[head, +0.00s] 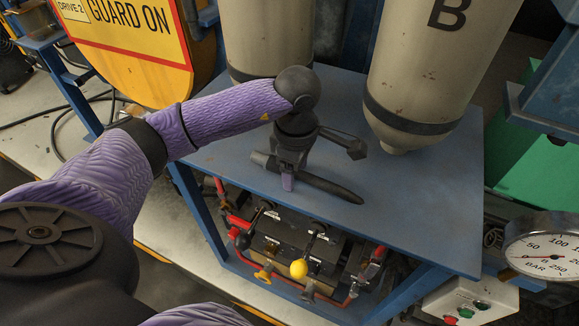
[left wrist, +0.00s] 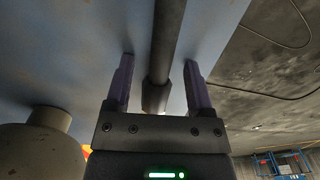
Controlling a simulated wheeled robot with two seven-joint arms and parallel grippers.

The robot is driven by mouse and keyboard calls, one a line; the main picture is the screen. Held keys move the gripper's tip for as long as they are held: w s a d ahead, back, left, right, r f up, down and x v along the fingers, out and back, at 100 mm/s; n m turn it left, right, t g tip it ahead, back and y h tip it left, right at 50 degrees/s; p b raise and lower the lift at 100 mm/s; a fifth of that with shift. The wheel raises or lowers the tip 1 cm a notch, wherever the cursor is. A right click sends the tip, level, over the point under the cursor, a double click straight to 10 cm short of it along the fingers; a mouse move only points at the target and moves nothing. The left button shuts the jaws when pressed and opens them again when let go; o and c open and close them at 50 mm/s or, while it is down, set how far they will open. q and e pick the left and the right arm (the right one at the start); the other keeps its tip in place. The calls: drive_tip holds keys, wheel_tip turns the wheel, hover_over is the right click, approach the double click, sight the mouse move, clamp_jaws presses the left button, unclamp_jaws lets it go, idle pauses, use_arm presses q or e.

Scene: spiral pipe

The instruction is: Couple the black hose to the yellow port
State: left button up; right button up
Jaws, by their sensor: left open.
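In the left wrist view the hose (left wrist: 168,40) runs between the two purple fingers of the open gripper (left wrist: 159,63), with a thicker end near the palm. A gap shows on each side of the hose. Under the table's front edge is a fitting panel with a round yellow knob (head: 299,269) and a yellow-brass fitting (head: 263,273). I cannot tell which is the yellow port. My right gripper is not in view.
Two large beige tanks, one marked B (head: 420,65), hang over the back of the blue table (head: 430,220). Red pipes (head: 330,300) run around the panel below. A pressure gauge (head: 545,250) stands at the right. The tabletop right of the hose is clear.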

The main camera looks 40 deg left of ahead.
use_arm(q)
drive_tip(key=shift+r, duration=0.1)
clamp_jaws()
